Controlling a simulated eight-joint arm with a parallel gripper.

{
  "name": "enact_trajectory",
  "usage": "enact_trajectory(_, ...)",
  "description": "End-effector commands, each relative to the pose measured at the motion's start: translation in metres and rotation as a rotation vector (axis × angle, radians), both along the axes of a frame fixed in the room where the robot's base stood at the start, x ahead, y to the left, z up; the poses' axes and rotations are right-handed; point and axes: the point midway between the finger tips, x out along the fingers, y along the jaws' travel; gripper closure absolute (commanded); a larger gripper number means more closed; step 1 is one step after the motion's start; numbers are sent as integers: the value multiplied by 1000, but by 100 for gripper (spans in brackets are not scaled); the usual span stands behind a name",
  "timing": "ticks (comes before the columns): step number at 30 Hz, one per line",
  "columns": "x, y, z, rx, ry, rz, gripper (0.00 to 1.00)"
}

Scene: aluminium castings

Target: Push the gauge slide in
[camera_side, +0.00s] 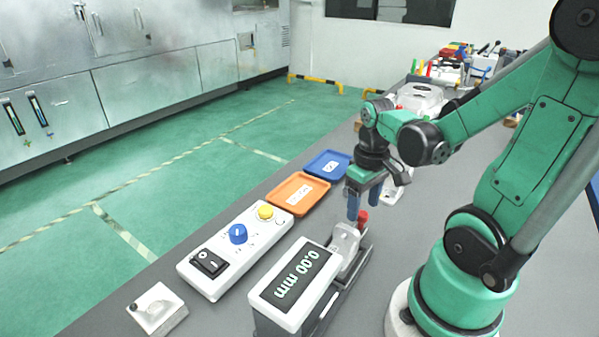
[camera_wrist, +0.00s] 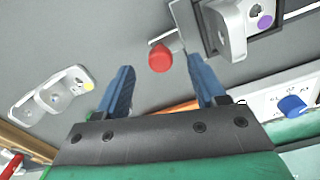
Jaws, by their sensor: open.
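The gauge (camera_side: 318,287) stands at the front of the bench, its display reading 0.00 mm. A grey casting (camera_side: 345,238) sits upright in it; in the wrist view the casting (camera_wrist: 226,32) has a purple dot beside it. The slide's red knob (camera_side: 361,216) is at the gauge's far end. In the wrist view the red knob (camera_wrist: 160,58) shows between my fingertips, with a thin metal plate (camera_wrist: 184,22) towards the casting. My gripper (camera_side: 364,212) is open, pointing down close to the knob. I cannot tell whether a finger touches it.
A white control panel (camera_side: 225,268) with a switch, blue dial and yellow button lies left of the gauge. Orange (camera_side: 275,199) and blue (camera_side: 315,165) trays lie behind it.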

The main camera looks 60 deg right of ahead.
Motion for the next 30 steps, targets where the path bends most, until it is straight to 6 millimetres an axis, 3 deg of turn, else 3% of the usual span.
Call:
enact_trajectory(6,0,0,-12,-1,-1,0,37)
enact_trajectory(16,0,1,-14,-1,-1,0,37)
enact_trajectory(17,0,1,-14,-1,-1,0,42)
enact_trajectory(23,0,1,-14,-1,-1,0,99)
enact_trajectory(30,0,0,-14,-1,-1,0,100)
